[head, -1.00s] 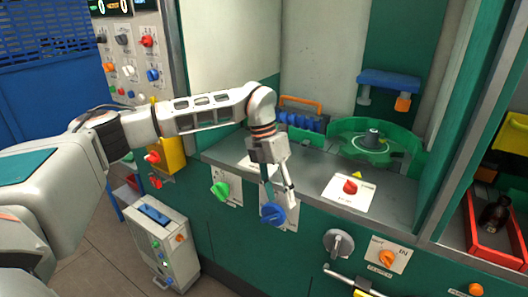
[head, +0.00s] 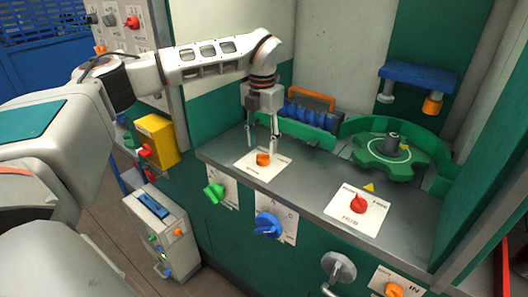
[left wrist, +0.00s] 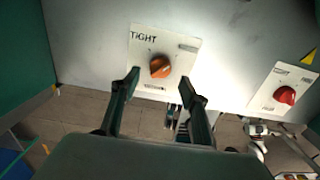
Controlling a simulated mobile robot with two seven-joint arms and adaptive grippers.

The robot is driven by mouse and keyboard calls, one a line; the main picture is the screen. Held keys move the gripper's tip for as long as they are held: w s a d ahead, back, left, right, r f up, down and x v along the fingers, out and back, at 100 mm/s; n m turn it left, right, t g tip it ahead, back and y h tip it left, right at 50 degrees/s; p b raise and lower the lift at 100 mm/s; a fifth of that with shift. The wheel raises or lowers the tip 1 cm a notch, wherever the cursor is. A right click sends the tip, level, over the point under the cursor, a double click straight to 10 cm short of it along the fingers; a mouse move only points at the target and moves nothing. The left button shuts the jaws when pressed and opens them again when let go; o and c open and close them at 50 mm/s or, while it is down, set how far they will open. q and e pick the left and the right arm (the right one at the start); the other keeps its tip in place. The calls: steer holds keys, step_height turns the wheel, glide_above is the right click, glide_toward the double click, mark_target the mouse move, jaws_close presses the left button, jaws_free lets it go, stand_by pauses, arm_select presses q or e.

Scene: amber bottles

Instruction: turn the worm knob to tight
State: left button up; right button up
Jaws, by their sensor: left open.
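The worm knob (head: 263,159) is a small orange knob on a white plate on the grey bench top, in front of a row of blue worm-like parts. In the left wrist view the orange knob (left wrist: 160,66) sits mid-plate, with the word TIGHT at the plate's upper left. Its grip looks tilted and does not clearly point at TIGHT. My left gripper (head: 262,146) points down over the knob, open, with one finger to each side. In the left wrist view its fingertips (left wrist: 160,75) flank the knob with gaps; I see no contact. My right gripper is not in view.
A red knob (head: 358,203) on a plate is further right on the bench. Green (head: 214,194) and blue (head: 268,225) knobs are on the front panel below. A green wheel (head: 390,157) stands at the back right. The bench between the plates is clear.

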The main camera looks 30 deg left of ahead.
mark_target(263, 158)
arm_select(q)
step_height(263, 158, down, 4)
steer(key=shift+w+r, duration=0.1)
steer(key=shift+w, duration=0.05)
steer(key=shift+f, duration=0.4)
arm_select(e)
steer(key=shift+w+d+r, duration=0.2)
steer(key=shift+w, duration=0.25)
arm_select(q)
steer(key=shift+c, duration=0.5)
steer(key=c, duration=1)
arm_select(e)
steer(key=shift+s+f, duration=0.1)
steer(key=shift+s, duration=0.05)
